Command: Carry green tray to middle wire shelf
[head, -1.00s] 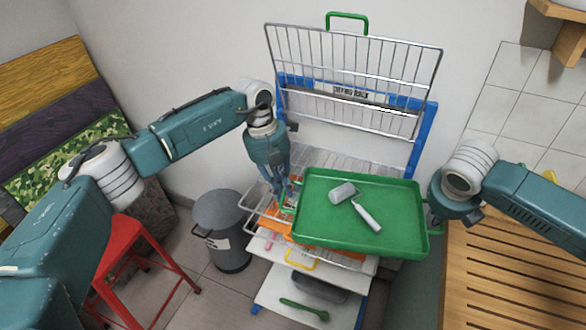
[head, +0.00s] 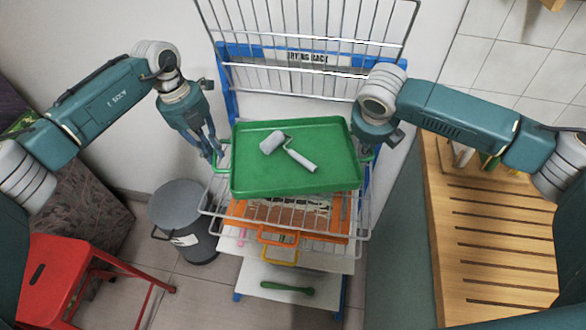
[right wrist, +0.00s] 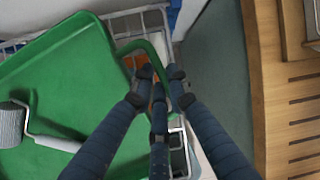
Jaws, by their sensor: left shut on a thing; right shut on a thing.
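The green tray (head: 290,177) is held between my two grippers, above or at the wire shelf (head: 211,203) of the drying rack; whether it touches the wires I cannot tell. A paint roller (head: 297,157) with a grey head and white handle lies on it. My left gripper (head: 217,154) is shut on the tray's left handle. My right gripper (head: 370,153) is shut on the right handle, which also shows in the right wrist view (right wrist: 149,55) with the fingers around it. In the head view the right fingers are partly hidden by the wrist.
An orange tray (head: 338,228) and a yellow handle (head: 278,257) show on lower levels, with a green tool (head: 286,288) lower still. A grey bin (head: 184,225) and red stool (head: 75,275) stand left. A slatted wooden bench (head: 490,245) is at right.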

